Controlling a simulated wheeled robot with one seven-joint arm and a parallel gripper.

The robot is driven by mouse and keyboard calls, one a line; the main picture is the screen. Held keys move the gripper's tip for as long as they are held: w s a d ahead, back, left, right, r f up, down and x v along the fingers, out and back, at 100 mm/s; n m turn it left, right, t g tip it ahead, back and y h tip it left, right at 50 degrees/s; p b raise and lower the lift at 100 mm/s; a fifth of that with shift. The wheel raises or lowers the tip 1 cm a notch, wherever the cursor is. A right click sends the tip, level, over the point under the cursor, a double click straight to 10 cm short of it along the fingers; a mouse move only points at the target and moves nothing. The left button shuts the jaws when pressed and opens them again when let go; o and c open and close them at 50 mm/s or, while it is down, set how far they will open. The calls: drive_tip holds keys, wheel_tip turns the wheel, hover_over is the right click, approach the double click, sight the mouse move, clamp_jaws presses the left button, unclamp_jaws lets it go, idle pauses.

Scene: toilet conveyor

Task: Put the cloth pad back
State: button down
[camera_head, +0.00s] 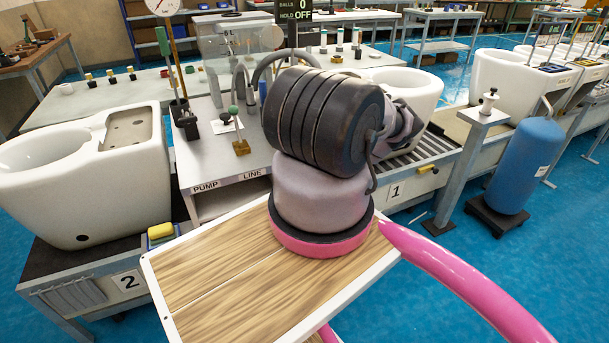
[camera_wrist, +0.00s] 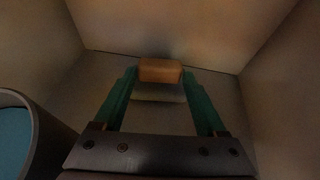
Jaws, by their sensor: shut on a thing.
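In the wrist view my gripper (camera_wrist: 160,76) is shut on a small tan-orange block (camera_wrist: 160,66), which looks like the cloth pad. The block sits between the tips of the green fingers. A paler strip shows just below it, between the fingers. The fingers point into a dim space with plain walls on the left, right and far side. I cannot tell whether the pad touches the far wall or the floor. In the head view my own arm hides the gripper and the pad.
A grey round rim with blue inside (camera_wrist: 28,125) stands close at left in the wrist view. In the head view, the pump line bench (camera_head: 224,165) lies behind my arm, with several small fittings. White toilets (camera_head: 120,190) and a yellow sponge (camera_head: 160,231) stand left, a blue tank (camera_head: 530,165) right.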

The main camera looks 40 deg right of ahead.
drive_tip(key=shift+w+a+f, duration=0.1)
drive_tip(key=shift+w+a, duration=0.05)
unclamp_jaws()
drive_tip(key=shift+f, duration=0.1)
drive_tip(key=v, duration=0.5)
drive_tip(key=s, duration=0.4)
drive_tip(key=s+a, duration=0.1)
drive_tip(key=s, duration=0.7)
drive_tip(key=shift+a, duration=0.15)
